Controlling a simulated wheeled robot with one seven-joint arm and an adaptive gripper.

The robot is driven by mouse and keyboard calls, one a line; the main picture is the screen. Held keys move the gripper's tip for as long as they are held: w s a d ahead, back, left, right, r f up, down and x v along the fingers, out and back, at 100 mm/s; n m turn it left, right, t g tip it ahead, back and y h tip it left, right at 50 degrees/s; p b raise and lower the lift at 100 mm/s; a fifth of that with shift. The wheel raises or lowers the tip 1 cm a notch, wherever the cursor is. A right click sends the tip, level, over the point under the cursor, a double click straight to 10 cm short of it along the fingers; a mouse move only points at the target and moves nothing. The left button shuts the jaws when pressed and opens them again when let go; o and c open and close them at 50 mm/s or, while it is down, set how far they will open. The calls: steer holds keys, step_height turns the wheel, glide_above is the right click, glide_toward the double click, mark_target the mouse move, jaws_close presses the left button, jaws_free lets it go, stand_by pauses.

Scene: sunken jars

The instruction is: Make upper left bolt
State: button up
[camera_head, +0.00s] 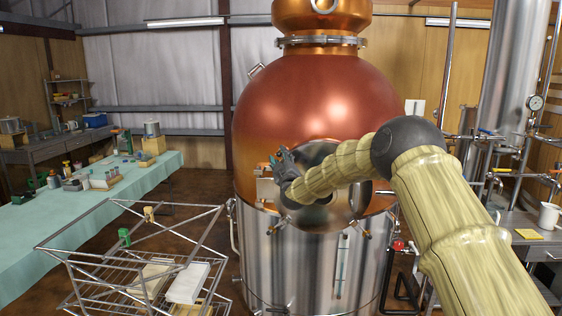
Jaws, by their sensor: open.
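My gripper (279,158) is open, at the upper left side of the round steel hatch (325,153) on the front of the copper still (310,95). My wrist and forearm reach in from the right and cover the hatch's middle. The upper left bolt cannot be made out; my gripper covers that spot. I cannot tell whether the fingers touch anything. Two small fittings, perhaps bolts, show below the hatch, at the lower left (278,222) and lower right (363,222).
A wire-frame cart (100,225) with pale boxes stands at the lower left. Behind it is a long table with a green cloth (150,178) and small items. Pipes and a gauge (535,103) stand on the right. A red valve (398,245) sits beside the still.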

steer(key=shift+x, duration=1)
steer(key=shift+a, duration=0.1)
steer(key=shift+r, duration=0.1)
steer(key=c, duration=0.6)
